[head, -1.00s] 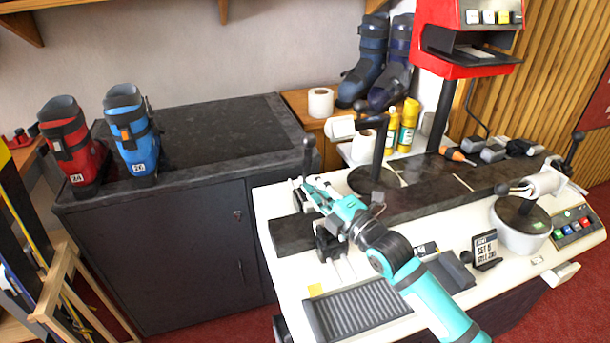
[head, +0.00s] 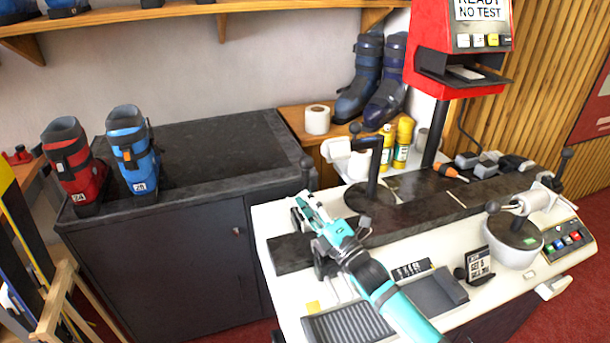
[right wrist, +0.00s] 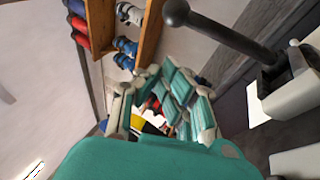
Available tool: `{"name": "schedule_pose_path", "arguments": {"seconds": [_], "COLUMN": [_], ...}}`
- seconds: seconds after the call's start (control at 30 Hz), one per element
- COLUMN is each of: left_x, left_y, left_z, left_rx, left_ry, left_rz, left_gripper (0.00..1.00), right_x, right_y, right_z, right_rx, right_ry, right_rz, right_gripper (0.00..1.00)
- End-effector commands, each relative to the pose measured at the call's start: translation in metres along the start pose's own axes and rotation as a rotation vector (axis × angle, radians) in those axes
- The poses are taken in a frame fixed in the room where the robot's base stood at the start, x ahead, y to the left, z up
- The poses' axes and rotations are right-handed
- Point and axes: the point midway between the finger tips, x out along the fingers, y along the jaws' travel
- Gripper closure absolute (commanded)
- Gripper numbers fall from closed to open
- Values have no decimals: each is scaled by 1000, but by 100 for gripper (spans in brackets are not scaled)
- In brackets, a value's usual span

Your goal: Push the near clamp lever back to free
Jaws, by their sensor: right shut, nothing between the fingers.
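A black clamp lever with a ball knob (head: 307,164) stands nearly upright at the left end of the dark bench bar (head: 291,255). The same lever crosses the upper part of the right wrist view (right wrist: 222,34), running down to its metal clamp (right wrist: 288,78). My right gripper (head: 307,203) is shut and empty, just below the knob and close to the lever's lower part. In the wrist view its fingers (right wrist: 170,98) lie to the left of and below the lever, with a gap in the picture. The head view cannot settle contact. My left gripper is out of view.
A dark bent post (head: 374,165) stands behind the gripper. A white roller with black-knobbed handles (head: 538,195) is at the right. A ribbed tray (head: 345,322) and a small sign (head: 480,264) lie in front. Boots (head: 130,150) stand on the cabinet at left.

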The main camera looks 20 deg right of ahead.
Motion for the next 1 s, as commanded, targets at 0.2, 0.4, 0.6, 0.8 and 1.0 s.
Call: {"name": "schedule_pose_path", "arguments": {"seconds": [0.2,0.4,0.6,0.8,1.0], "left_x": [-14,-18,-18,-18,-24], "left_y": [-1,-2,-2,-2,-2], "left_z": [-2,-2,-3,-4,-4], "left_rx": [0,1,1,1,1], "left_ry": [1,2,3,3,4], "left_rz": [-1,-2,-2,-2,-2], "left_gripper": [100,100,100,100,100], "right_x": [37,49,51,51,56], "right_y": [3,1,0,0,2], "right_z": [14,26,28,28,30], "right_rx": [-3,-1,0,0,7], "right_ry": [0,0,0,0,0], "right_rz": [0,-1,0,0,-23], "right_gripper": [100,100,100,100,100]}}
